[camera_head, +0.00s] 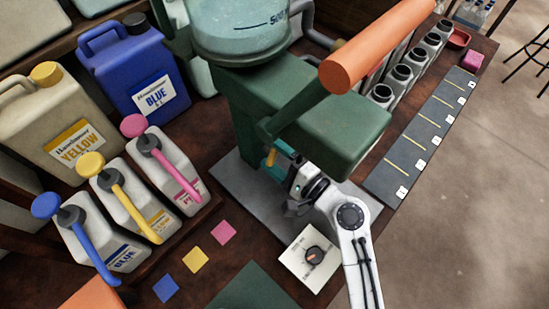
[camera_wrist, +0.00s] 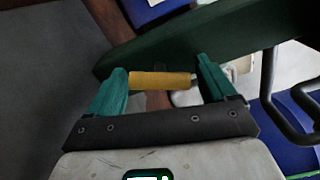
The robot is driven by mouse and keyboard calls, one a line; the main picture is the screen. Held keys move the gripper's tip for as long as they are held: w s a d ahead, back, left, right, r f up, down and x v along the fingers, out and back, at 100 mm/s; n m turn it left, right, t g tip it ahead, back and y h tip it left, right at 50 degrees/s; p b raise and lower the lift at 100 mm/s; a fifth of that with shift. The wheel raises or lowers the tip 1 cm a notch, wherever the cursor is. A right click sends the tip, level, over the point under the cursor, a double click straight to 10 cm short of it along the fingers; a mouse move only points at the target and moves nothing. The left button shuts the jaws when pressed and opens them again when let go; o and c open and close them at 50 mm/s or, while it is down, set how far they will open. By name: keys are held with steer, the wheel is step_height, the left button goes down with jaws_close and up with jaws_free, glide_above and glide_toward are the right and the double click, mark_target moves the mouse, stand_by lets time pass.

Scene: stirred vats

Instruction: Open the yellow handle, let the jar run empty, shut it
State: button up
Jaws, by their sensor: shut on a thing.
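The yellow handle (camera_head: 271,157) is a short yellow bar below the green stand's body; in the wrist view the yellow handle (camera_wrist: 160,80) lies crosswise between the two teal fingers. My gripper (camera_head: 276,157) is shut on it, with one finger at each end, as the wrist view of my gripper (camera_wrist: 162,70) shows. The glass jar (camera_head: 240,35) sits on top of the green stand and holds pale, clear-looking liquid; its top is cut off. The outlet and anything below the handle are hidden by the stand and my arm.
An orange cylindrical grip (camera_head: 375,45) on a green lever juts out above my gripper. Pump bottles (camera_head: 165,170) and large jugs (camera_head: 75,130) crowd the left. A white card with a dial (camera_head: 310,258) lies below my gripper. A dark marked strip (camera_head: 420,135) runs along the right edge.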

steer(key=shift+s+f+n+b, duration=0.1)
steer(key=shift+f+n+b, duration=0.05)
steer(key=shift+n+b, duration=0.7)
steer(key=shift+n, duration=0.25)
steer(key=o, duration=0.9)
steer(key=shift+c, duration=0.2)
steer(key=b+v, duration=0.1)
steer(key=v, duration=0.9)
steer(key=shift+s+d, duration=0.25)
steer(key=shift+d, duration=0.05)
